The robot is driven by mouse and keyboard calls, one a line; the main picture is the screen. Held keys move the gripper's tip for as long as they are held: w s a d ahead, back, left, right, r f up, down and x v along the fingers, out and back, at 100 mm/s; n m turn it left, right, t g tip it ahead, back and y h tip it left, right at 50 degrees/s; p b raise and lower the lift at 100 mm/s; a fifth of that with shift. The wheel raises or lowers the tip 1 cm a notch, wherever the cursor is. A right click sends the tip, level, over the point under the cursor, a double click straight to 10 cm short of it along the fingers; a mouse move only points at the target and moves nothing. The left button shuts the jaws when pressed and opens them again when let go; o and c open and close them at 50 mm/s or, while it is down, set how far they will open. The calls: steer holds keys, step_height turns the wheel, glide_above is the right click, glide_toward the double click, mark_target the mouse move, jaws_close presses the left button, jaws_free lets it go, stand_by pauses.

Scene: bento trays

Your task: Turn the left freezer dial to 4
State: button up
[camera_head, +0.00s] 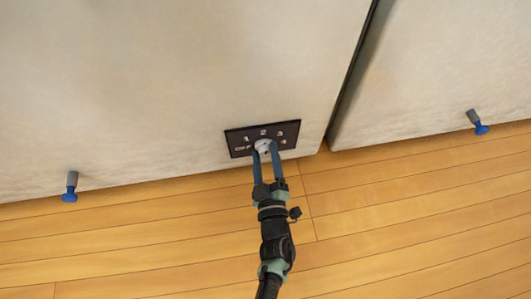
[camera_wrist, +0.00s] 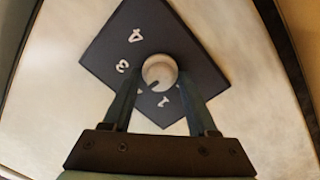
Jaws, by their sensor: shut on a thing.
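The freezer dial (camera_head: 263,145) is a round pale knob on a dark panel (camera_head: 233,137) low on the white freezer front. White marks 1, 2, 3 and 4 arc around it. In the wrist view the dial (camera_wrist: 160,70) sits between the two blue fingers of my gripper (camera_wrist: 161,78), which is shut on it. A dark mark on the knob points down and left in that view, toward the space between 1 and 2. The 2 is partly hidden by a finger. In the head view my gripper (camera_head: 265,149) reaches the dial from below.
A second white freezer front (camera_head: 440,70) stands at right beyond a dark narrow gap. Blue-tipped feet (camera_head: 70,190) (camera_head: 478,124) show at the lower edges. The wooden floor (camera_head: 400,220) in front is clear apart from my arm.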

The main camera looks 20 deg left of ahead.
steer(key=m+p, duration=0.2)
steer(key=m, duration=0.1)
steer(key=m+p, duration=0.2)
steer(key=shift+r+g, duration=0.25)
steer(key=shift+g, duration=0.05)
steer(key=m+p, duration=0.2)
steer(key=m, duration=0.2)
steer(key=shift+d, duration=0.1)
steer(key=m+p, duration=0.2)
steer(key=m, duration=0.3)
steer(key=shift+d+f+g, duration=0.1)
steer(key=shift+g, duration=0.2)
steer(key=m, duration=0.4)
steer(key=shift+f+y+p, duration=0.1)
steer(key=shift+y+p, duration=0.2)
steer(key=shift+p, duration=0.05)
steer(key=shift+m, duration=0.4)
steer(key=o, duration=1.1)
steer(key=p+v, duration=0.4)
steer(key=v, duration=0.8)
steer(key=shift+s+d+p, duration=0.3)
